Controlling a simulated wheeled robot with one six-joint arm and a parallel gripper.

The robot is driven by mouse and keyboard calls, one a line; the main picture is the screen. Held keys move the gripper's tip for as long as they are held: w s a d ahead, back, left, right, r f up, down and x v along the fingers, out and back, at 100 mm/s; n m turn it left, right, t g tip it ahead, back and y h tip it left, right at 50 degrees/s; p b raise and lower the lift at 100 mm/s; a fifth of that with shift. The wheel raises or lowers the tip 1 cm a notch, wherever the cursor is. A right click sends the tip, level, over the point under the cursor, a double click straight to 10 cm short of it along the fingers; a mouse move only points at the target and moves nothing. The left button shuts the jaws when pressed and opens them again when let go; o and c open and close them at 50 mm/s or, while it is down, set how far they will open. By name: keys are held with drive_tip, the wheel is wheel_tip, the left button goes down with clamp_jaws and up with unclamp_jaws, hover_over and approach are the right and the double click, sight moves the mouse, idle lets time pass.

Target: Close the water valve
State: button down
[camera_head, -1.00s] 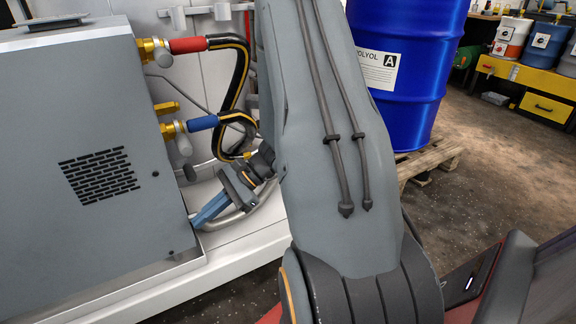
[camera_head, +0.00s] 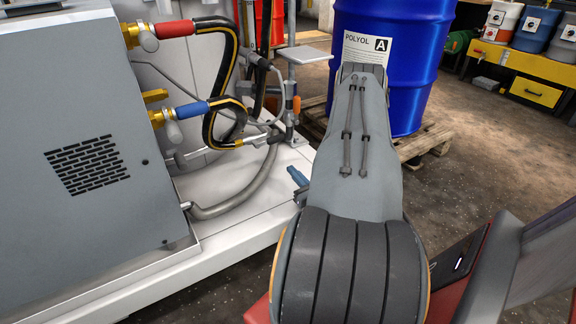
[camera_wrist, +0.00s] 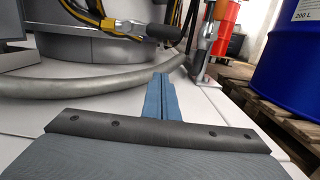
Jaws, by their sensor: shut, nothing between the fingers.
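The upper valve (camera_head: 131,34) feeds a red-sleeved hose. I cannot tell from any label which one is the water valve. My gripper (camera_head: 298,177) is to the right of and below both valves, apart from them, over the white platform. In the wrist view its blue fingers (camera_wrist: 160,92) are together and empty. My arm hides most of the wrist.
The grey cabinet (camera_head: 85,200) fills the left. A grey hose (camera_head: 235,203) curves over the white platform (camera_head: 235,225). A metal stand (camera_head: 291,85) rises behind my gripper. A blue drum (camera_head: 408,75) stands on a wooden pallet (camera_head: 432,140). Floor is open at right.

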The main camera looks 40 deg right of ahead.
sight(270, 141)
drive_tip(key=b+x, duration=0.3)
drive_tip(key=x, duration=0.5)
drive_tip(key=shift+w+f, duration=0.1)
drive_tip(key=shift+w, duration=0.15)
drive_tip(key=shift+w+d+r+b, duration=0.15)
drive_tip(key=shift+r+b, duration=0.1)
drive_tip(key=shift+r, duration=0.3)
drive_tip(key=shift+w+a+r+b, duration=0.15)
drive_tip(key=shift+r+b, duration=0.1)
drive_tip(key=shift+r, duration=0.25)
drive_tip(key=shift+w+r+b, duration=0.2)
drive_tip(key=shift+r+b, duration=0.1)
drive_tip(key=shift+r, duration=0.7)
drive_tip(key=shift+d+r, duration=0.1)
